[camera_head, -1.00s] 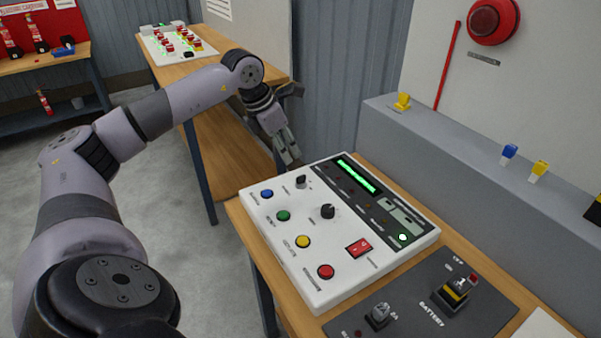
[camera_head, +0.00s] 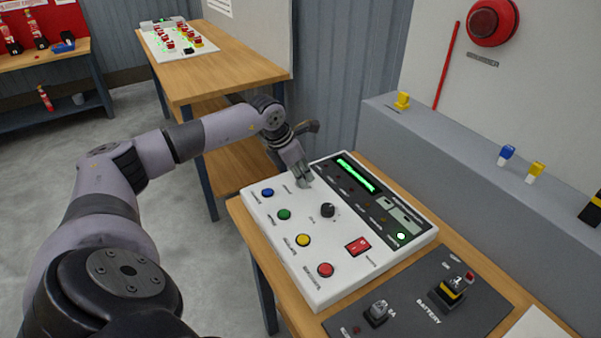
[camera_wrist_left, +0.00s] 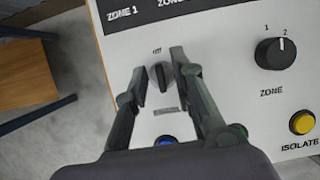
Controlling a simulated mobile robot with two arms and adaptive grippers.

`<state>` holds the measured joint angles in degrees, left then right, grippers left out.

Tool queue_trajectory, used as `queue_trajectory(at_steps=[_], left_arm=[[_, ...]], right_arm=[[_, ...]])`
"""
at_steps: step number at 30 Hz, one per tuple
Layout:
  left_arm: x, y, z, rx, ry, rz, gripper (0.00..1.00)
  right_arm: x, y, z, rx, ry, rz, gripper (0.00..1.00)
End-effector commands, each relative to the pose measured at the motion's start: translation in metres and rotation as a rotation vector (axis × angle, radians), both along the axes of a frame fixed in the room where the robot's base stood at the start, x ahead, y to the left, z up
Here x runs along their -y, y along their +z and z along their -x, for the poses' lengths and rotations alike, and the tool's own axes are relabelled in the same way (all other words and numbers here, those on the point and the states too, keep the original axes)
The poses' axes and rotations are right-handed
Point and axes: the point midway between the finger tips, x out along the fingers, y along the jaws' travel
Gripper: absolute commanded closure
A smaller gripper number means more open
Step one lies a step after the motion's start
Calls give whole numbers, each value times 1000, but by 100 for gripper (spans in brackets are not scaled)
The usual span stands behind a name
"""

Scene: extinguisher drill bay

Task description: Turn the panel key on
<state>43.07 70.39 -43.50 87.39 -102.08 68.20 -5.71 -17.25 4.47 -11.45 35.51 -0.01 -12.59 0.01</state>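The white control panel (camera_head: 335,250) lies on a wooden bench in the head view. Its small black key switch (camera_wrist_left: 160,77) shows in the left wrist view, below a small "off" label, with its grip roughly in line with that label. My left gripper (camera_head: 303,180) is over the panel's far left corner and hides the key in the head view. In the left wrist view the gripper (camera_wrist_left: 158,72) is open, with one finger on each side of the key and a visible gap around it. My right gripper is not in view.
A black zone knob (camera_head: 328,210) and blue, green, yellow and red buttons (camera_head: 325,270) sit near the key. A red rocker switch (camera_head: 358,247) is farther right. A dark battery plate (camera_head: 430,300) lies beside the panel. A grey ledge (camera_head: 450,140) runs behind.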

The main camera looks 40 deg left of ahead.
Motion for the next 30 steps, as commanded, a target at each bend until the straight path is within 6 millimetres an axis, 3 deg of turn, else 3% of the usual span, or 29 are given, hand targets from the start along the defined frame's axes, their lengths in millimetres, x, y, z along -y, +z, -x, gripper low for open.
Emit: queue_trajectory(at_steps=[9, 30], left_arm=[[0, 1, 0, 0, 0, 0, 100], [-1, 0, 0, 1, -56, 1, 100]], right_arm=[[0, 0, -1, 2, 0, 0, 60], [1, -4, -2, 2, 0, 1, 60]])
